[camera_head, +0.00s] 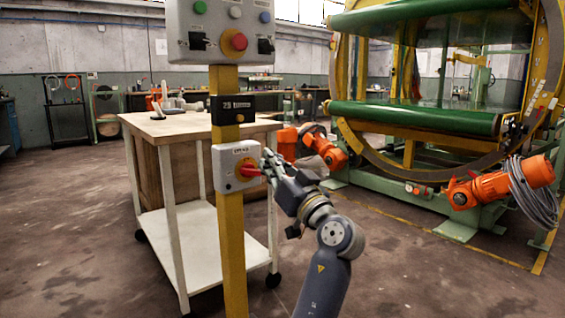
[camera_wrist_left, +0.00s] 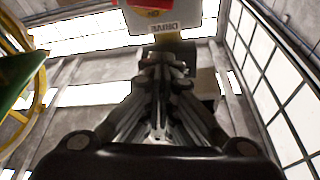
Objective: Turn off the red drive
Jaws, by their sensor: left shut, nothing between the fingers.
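The red drive switch (camera_head: 247,171) is a red handle on a light grey box (camera_head: 224,158) on the yellow post. Its handle appears to point to the right. My left gripper (camera_head: 269,163) is shut and empty, just right of the handle; I cannot tell whether it touches it. In the left wrist view the shut fingers (camera_wrist_left: 165,62) point up towards the box (camera_wrist_left: 192,12), which shows upside down with the word DRIVE. Part of the red handle (camera_wrist_left: 150,3) is cut off at the top edge. My right gripper is not in view.
The yellow post (camera_head: 231,250) also carries a black unit (camera_head: 252,104) and an upper control box (camera_head: 205,18) with buttons and a red knob (camera_head: 238,41). A wheeled table (camera_head: 165,127) stands behind. Orange robot arms (camera_head: 500,184) and a large ring machine (camera_head: 345,150) are at right.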

